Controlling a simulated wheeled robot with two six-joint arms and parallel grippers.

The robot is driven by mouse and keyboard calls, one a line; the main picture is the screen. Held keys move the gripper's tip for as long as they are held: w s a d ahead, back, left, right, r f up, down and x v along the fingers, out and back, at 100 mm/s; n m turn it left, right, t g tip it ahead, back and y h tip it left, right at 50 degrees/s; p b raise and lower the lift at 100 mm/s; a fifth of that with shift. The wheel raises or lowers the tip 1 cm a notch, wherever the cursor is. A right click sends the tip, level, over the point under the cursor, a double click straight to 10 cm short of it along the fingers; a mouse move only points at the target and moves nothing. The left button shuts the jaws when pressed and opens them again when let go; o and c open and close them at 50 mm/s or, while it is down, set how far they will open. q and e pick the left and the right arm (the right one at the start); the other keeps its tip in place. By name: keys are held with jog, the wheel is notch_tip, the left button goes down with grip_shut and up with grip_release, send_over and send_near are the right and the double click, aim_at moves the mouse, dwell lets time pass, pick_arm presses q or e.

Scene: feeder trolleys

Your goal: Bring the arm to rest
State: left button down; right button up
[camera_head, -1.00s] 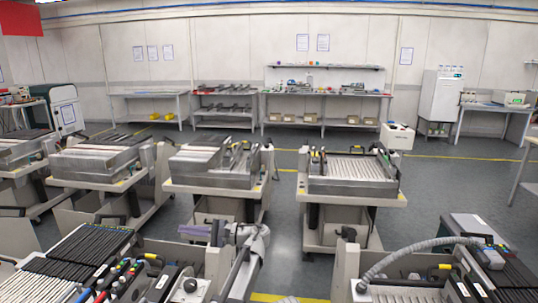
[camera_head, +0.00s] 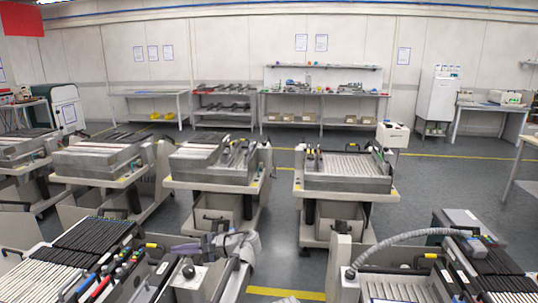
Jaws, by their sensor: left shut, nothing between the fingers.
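My left arm (camera_head: 243,257) shows at the lower middle of the head view, grey and angled. Its gripper (camera_head: 187,250) points left, its purple-grey fingers shut with nothing between them. It is in front of the near left feeder trolley's (camera_head: 207,285) dark parts, and I cannot tell whether it touches them. My right gripper is not in view.
Near left are black feeders (camera_head: 92,235); near right is a trolley with a grey corrugated hose (camera_head: 405,238). Trolleys with metal trays (camera_head: 345,182) stand in a row beyond. Grey floor (camera_head: 285,235) is clear between the middle trolleys.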

pick_arm(q)
jog(key=s+d+f+n+h, duration=0.35)
jog(key=s+f+h, duration=0.65)
jog(key=s+f, duration=0.45)
jog(key=s+d+f+n+h, duration=0.3)
jog(key=s+d+n+h, duration=0.1)
jog(key=s+d+h, duration=0.15)
jog(key=s+d+f+m+g+b, duration=0.15)
jog(key=d+f+b, duration=0.25)
jog(key=f+b, duration=0.4)
jog(key=s+d+f+m+y+b, duration=0.1)
jog(key=s+d+f+b, duration=0.1)
jog(key=d+f+b, duration=0.35)
jog(key=s+d+f+m+b, duration=0.2)
jog(key=f+b, duration=0.7)
notch_tip(320, 180, up, 34)
jog(key=p, duration=3.3)
jog(key=shift+d+p, duration=0.25)
jog(key=shift+p, duration=0.15)
jog(key=shift+f, duration=0.15)
